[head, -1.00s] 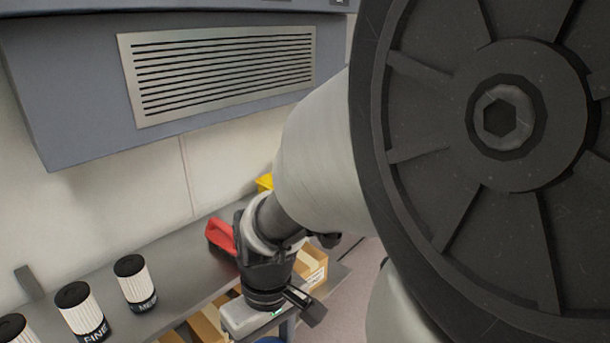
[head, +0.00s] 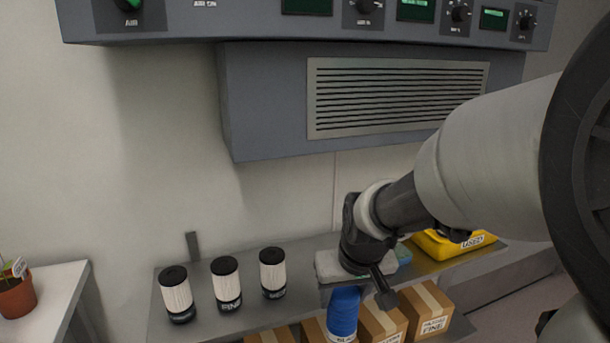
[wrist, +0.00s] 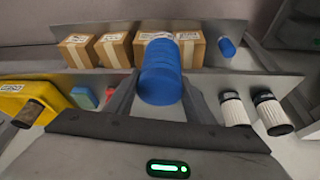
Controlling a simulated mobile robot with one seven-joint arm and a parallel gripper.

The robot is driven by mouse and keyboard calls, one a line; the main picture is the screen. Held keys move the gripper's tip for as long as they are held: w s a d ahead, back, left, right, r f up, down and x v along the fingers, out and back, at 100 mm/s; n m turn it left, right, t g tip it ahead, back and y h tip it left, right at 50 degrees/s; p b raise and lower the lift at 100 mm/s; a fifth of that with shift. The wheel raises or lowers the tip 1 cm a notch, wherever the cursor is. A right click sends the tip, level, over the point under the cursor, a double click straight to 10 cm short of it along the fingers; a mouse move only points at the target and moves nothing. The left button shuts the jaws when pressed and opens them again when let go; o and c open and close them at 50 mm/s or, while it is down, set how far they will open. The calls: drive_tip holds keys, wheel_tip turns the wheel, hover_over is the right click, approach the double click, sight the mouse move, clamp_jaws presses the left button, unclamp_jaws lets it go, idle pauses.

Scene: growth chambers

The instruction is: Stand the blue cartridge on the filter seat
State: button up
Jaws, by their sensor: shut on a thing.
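The blue cartridge (head: 343,312) is a blue cylinder with a white label low on its side, partly cut off by the label's angle. It hangs below my gripper (head: 358,268) in front of the grey shelf. In the wrist view the cartridge (wrist: 161,72) is between the two fingers of my gripper (wrist: 160,98), which is shut on it. The gripper hides part of its top in the head view. I cannot make out the filter seat in either view.
White pleated cartridges with black caps (head: 226,283) stand on the shelf's left (head: 203,321). A yellow bin marked USED (head: 452,243) stands at its right. Cardboard boxes (head: 425,309) sit below. A grey vented housing (head: 395,100) overhangs the shelf. A potted plant (head: 16,293) is far left.

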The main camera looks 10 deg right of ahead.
drive_tip(key=w+a+f+p, duration=0.1)
drive_tip(key=w+a+f, duration=0.1)
drive_tip(key=w, duration=0.2)
drive_tip(key=w+p+v, duration=0.1)
drive_tip(key=p+v, duration=0.2)
drive_tip(key=p, duration=0.3)
drive_tip(key=p+v, duration=0.4)
drive_tip(key=p, duration=0.3)
drive_tip(key=w+r+p+v, duration=0.1)
drive_tip(key=p+v, duration=0.3)
drive_tip(key=p, duration=0.3)
drive_tip(key=shift+w+r, duration=0.2)
drive_tip(key=shift+r, duration=0.05)
drive_tip(key=p, duration=0.1)
drive_tip(key=r+p, duration=0.1)
drive_tip(key=p, duration=0.1)
drive_tip(key=shift+s+d+r, duration=0.1)
drive_tip(key=shift+s, duration=0.15)
drive_tip(key=shift+s, duration=0.1)
